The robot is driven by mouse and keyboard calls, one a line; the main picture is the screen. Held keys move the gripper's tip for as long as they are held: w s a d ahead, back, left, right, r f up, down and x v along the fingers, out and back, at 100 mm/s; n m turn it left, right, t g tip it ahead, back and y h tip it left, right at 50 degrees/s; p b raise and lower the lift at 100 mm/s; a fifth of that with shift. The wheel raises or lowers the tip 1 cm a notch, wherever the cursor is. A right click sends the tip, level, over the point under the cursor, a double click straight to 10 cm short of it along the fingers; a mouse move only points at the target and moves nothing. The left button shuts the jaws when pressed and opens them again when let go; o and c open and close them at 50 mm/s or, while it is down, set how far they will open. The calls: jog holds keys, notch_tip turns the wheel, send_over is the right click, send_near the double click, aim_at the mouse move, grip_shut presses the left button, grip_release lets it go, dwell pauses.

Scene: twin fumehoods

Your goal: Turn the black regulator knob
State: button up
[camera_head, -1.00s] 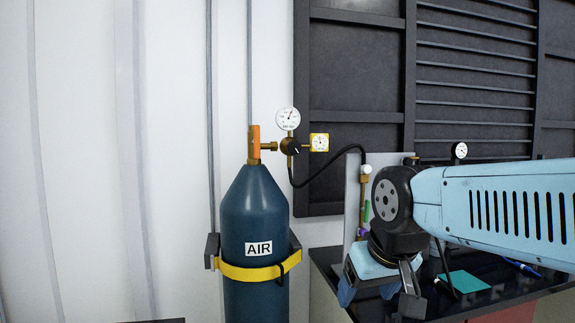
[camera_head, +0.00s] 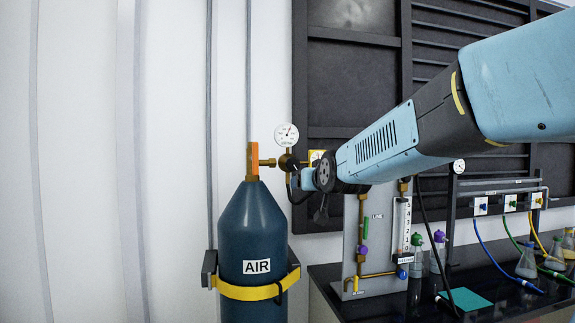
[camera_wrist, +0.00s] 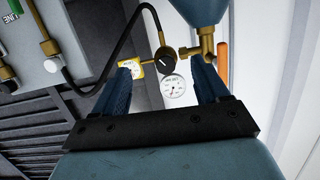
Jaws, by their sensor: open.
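The black regulator knob (camera_head: 288,163) sits on the brass regulator beside the blue AIR cylinder (camera_head: 247,230), with the arm's end just to its right in the head view. In the wrist view the knob (camera_wrist: 167,59) appears between the two blue fingers. My gripper (camera_wrist: 160,66) is open and empty, one finger on each side of the knob in the picture; its exact distance from the knob is hard to tell. The round white gauge (camera_wrist: 173,87) shows between the fingers too. In the head view the fingers are mostly hidden by the wrist.
A black hose (camera_wrist: 120,45) curves from the regulator. An orange valve handle (camera_head: 253,160) tops the cylinder. A panel with a flowmeter (camera_head: 402,230) and several flasks stand on the bench at right.

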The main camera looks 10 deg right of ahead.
aim_at(294, 163)
jog(key=w+r+t, duration=0.1)
jog(key=w, duration=0.5)
jog(key=w+r, duration=0.1)
jog(key=w, duration=0.6)
jog(key=w+r+t, duration=0.1)
jog(key=w+r, duration=0.1)
jog(key=w, duration=0.4)
jog(key=shift+w+t, duration=0.2)
jog(key=shift+t, duration=0.1)
jog(key=shift+r, duration=0.1)
jog(key=shift+c, duration=0.2)
jog(key=shift+m, duration=0.3)
jog(key=c, duration=0.9)
